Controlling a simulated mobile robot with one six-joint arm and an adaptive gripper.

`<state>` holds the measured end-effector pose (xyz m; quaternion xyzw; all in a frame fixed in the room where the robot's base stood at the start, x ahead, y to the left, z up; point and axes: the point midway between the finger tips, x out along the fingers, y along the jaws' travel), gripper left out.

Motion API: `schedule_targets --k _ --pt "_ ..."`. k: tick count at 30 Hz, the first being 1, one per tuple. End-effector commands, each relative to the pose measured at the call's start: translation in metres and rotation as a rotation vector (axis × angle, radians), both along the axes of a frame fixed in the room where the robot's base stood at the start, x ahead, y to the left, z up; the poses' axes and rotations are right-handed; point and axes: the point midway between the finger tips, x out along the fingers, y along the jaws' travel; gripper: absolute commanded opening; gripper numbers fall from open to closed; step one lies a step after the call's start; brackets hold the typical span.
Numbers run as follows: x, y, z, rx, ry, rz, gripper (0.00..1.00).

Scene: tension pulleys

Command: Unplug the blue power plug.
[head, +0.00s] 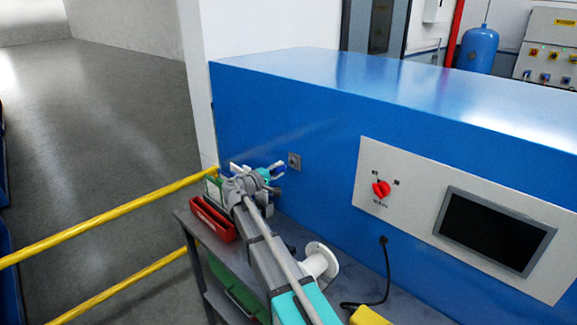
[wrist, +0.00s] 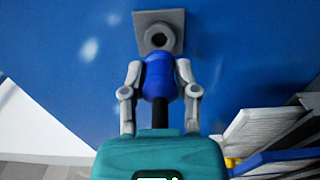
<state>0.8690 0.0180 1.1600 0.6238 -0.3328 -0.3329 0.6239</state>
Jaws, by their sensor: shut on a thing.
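The blue power plug (wrist: 159,76) is between the two grey fingers of my gripper (wrist: 158,80), which is shut on it. The grey square wall socket (wrist: 175,18) with its round opening shows just beyond the plug's end. The socket also shows on the blue cabinet side in the head view (head: 294,161), with its face visible and my gripper (head: 277,170) just to its left. The plug looks apart from the socket and close in front of it. The plug's pins are hidden in the wrist view.
The blue cabinet (head: 320,100) carries a panel with a red rotary switch (head: 381,189) and a dark screen (head: 493,230). A grey bench (head: 345,283) below holds a red bin (head: 213,219). A black cable (head: 387,270) enters the cabinet. Yellow rails (head: 110,216) stand left.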

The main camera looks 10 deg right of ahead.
Motion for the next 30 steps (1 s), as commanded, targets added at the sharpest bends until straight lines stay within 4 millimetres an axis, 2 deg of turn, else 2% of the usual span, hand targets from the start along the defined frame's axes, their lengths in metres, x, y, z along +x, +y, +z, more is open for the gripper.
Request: schedule_targets --k 19,30 --pt "-0.010 0.013 0.000 0.000 0.000 -0.001 0.00" --pt "-0.010 0.014 0.000 0.000 0.000 -0.001 0.00"
